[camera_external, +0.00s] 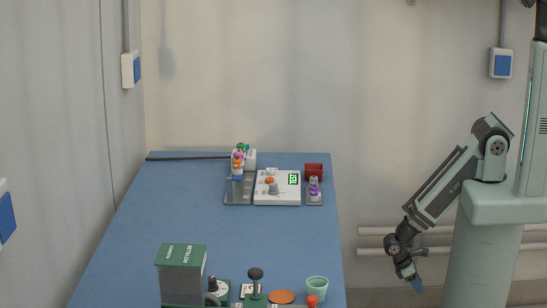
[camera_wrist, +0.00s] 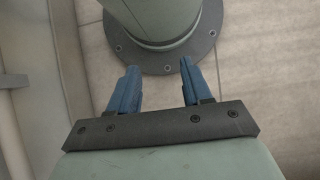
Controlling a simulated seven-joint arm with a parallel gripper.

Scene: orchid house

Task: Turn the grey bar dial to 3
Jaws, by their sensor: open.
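A white panel (camera_external: 264,198) lies near the far end of the blue table. It carries a small grey knob (camera_external: 273,188), an orange knob and a small green-and-black display (camera_external: 294,179). The grey knob may be the bar dial; it is too small to read its setting or any numbers. My gripper (camera_external: 417,284) hangs low to the right of the table, well away from the panel, pointing down. In the wrist view its two blue fingers (camera_wrist: 157,88) are apart with nothing between them, above the floor.
The blue table (camera_external: 190,220) is clear in its middle. Metal trays with small colourful flowers flank the panel, with a red box (camera_external: 314,170) at right. At the near end stand a green box (camera_external: 181,256), a mint cup (camera_external: 317,288), an orange disc (camera_external: 282,297) and a black-knobbed tool (camera_external: 255,275).

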